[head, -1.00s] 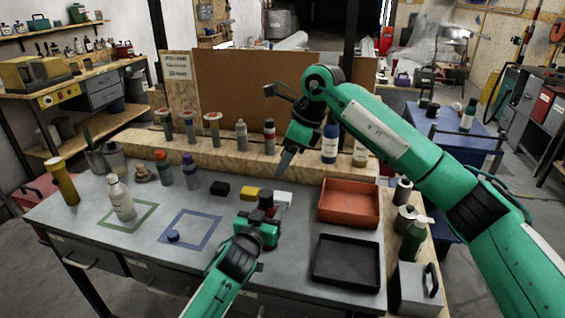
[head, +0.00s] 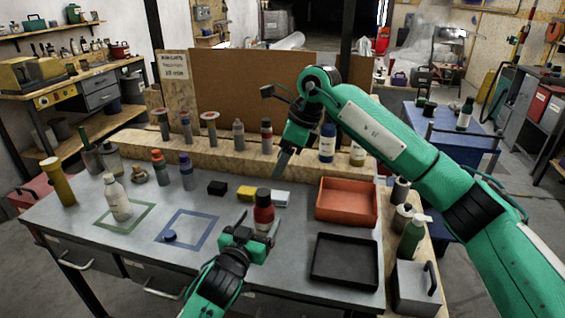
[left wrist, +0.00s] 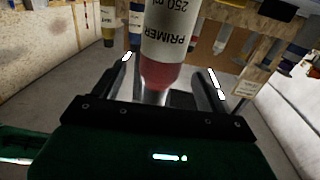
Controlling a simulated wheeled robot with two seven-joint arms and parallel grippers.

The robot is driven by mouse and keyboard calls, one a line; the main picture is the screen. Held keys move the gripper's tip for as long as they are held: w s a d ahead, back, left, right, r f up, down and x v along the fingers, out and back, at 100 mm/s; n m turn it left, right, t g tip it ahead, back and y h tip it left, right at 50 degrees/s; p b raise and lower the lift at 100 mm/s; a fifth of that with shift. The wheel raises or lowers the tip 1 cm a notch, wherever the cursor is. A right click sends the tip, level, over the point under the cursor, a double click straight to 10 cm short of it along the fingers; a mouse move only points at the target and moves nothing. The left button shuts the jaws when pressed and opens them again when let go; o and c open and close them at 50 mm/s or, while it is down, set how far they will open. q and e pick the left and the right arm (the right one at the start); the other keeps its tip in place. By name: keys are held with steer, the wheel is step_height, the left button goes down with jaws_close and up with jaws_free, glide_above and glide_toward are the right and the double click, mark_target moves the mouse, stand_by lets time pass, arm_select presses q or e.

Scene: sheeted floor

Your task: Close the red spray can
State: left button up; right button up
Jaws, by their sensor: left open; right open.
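A red can with a dark top (head: 264,214) stands upright on the grey workbench, right of centre. In the left wrist view, a can with a white PRIMER label and a red band (left wrist: 160,72) shows upside down, in line with the space between my fingers. My left gripper (head: 258,228) is open just in front of the red can, its fingers pointing at it; I cannot tell whether they touch it. My right gripper (head: 282,165) is open and empty, pointing down above the back of the bench. A small blue cap (head: 170,236) lies inside the blue square outline.
Black (head: 217,188), yellow (head: 246,192) and white (head: 281,198) blocks lie behind the can. An orange tray (head: 346,216) and a black tray (head: 345,282) are to its right. A white bottle (head: 118,200) stands left. Several cans line the back ledge. The blue outline's surroundings are mostly clear.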

arm_select(q)
steer(key=v, duration=0.7)
steer(key=shift+s+b, duration=0.35)
steer(key=shift+a, duration=0.1)
